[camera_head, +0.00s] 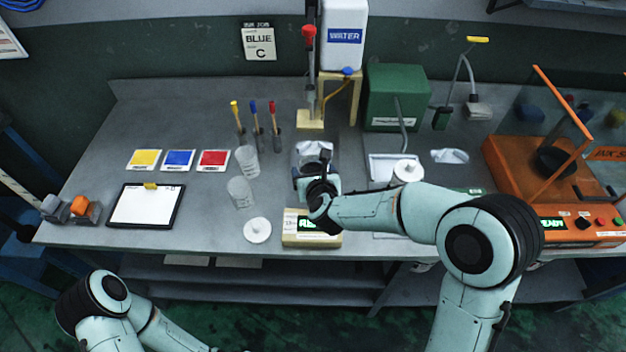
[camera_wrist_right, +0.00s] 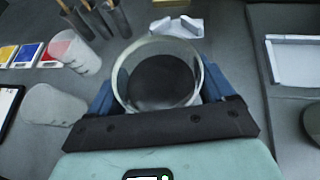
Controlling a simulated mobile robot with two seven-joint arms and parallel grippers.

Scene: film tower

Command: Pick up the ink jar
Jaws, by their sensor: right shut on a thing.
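The ink jar (camera_wrist_right: 160,82) appears in the right wrist view as a round, clear glass jar with a dark inside, seen from above. My right gripper (camera_head: 317,184) is shut on it, with a blue finger on each side. In the head view the gripper is over the bench, behind the scale with the green display (camera_head: 312,228), and mostly hides the jar. I cannot tell whether the jar touches the surface below. My left arm shows at the bottom left; its gripper is out of view.
Two clear beakers (camera_head: 240,193) stand left of the gripper. A white round lid (camera_head: 257,230) lies in front of them. A white notched holder (camera_head: 314,150) is just behind the gripper. An orange machine (camera_head: 520,180) stands at the right. A clipboard (camera_head: 146,206) lies at the left.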

